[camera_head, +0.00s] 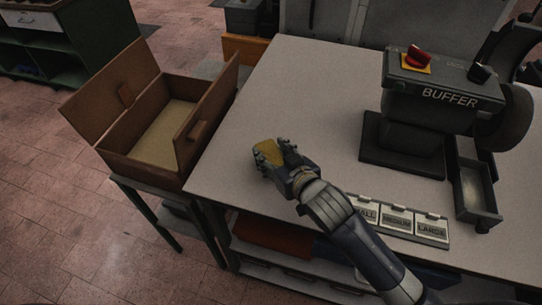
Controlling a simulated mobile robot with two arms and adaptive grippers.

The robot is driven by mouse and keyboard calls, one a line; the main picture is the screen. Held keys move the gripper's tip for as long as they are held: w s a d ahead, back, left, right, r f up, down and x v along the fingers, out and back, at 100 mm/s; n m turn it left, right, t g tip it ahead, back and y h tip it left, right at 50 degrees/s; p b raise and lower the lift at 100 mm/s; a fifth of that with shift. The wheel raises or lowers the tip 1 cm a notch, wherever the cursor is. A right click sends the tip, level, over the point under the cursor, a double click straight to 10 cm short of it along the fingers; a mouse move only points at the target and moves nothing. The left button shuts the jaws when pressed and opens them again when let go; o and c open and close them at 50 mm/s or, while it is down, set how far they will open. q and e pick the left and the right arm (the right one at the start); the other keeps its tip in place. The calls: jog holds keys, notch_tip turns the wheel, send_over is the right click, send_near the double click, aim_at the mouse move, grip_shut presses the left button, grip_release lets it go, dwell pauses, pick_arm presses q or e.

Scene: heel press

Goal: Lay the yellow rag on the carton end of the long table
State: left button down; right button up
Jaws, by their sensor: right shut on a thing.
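The yellow rag (268,152) shows as a small yellow patch between the fingers of my right gripper (277,157). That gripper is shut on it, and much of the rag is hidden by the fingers. The gripper is over the left part of the long table (300,90), near the end beside the brown carton (148,157). I cannot tell whether the rag touches the tabletop. The carton stands open, flaps up, on a stand left of the table. My left gripper is out of view.
A buffer machine (440,90) with a red knob stands at the table's right, an open metal drawer (476,192) beside it. Labelled plates (397,218) lie along the front edge. The tabletop between gripper and buffer is clear. A green cabinet (80,40) stands far left.

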aim_at(271, 160)
jog(key=shift+w+a+f, duration=0.2)
jog(key=shift+w+a, duration=0.05)
jog(key=shift+w, duration=0.25)
notch_tip(271, 160, down, 3)
jog(key=shift+f+p, duration=0.1)
jog(key=shift+p, duration=0.45)
jog(key=shift+f, duration=0.15)
jog(key=o, duration=1)
jog(key=shift+c, duration=0.2)
